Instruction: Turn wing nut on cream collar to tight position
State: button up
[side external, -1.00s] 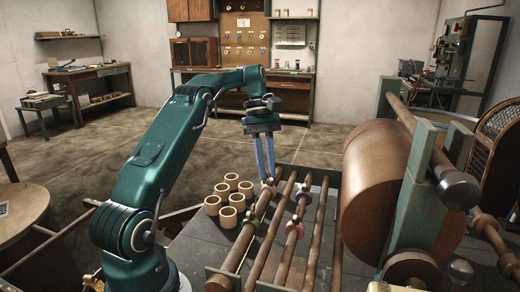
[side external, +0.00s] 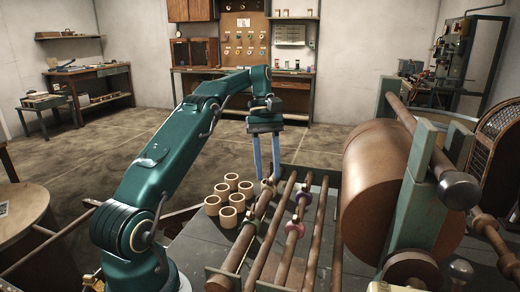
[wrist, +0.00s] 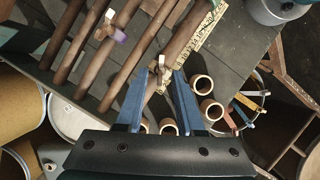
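My gripper (side external: 267,178) points down over the leftmost rod, its two blue fingers apart. In the wrist view the fingers (wrist: 160,78) are spread on either side of a small wing nut (wrist: 158,66), with a gap between them. The wing nut sits on a rod; its collar looks pale, but the fingers and the nut hide most of it, and I cannot tell whether either finger touches. In the side view the fingertips cover that collar.
A purple collar with a wing nut (wrist: 108,28) is on another rod. In the side view, a pink collar (side external: 294,230) and a green collar (side external: 250,224) sit nearer the camera. Several tan rings (side external: 228,217) stand left of the rods. A large brown roll (side external: 375,190) stands right.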

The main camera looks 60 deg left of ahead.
jog(key=shift+n, duration=0.4)
jog(key=n+t, duration=0.1)
jog(key=n, duration=0.2)
jog(key=s+n+t, duration=0.1)
jog(key=n, duration=0.3)
jog(key=n+t+y, duration=0.1)
jog(key=n+t, duration=0.1)
jog(key=n, duration=0.2)
jog(key=shift+s+d, duration=0.15)
jog(key=shift+s, duration=0.2)
notch_tip(320, 180, up, 5)
jog(key=s, duration=0.1)
jog(key=d+r+m+y, duration=0.1)
jog(key=d+r+m, duration=0.35)
jog(key=d, duration=0.45)
jog(key=s+d+f+m+t+y, duration=0.1)
jog(key=s+d+f+m, duration=0.1)
jog(key=s+d+m, duration=0.3)
jog(key=s+d+f+m+t, duration=0.1)
jog(key=s+d+m, duration=0.3)
jog(key=m, duration=0.8)
jog(key=shift+s+d+f+y, duration=0.4)
jog(key=shift+s+f, duration=0.45)
jog(key=shift+s, duration=0.35)
jog(key=shift+m, duration=0.25)
jog(key=shift+c, duration=0.3)
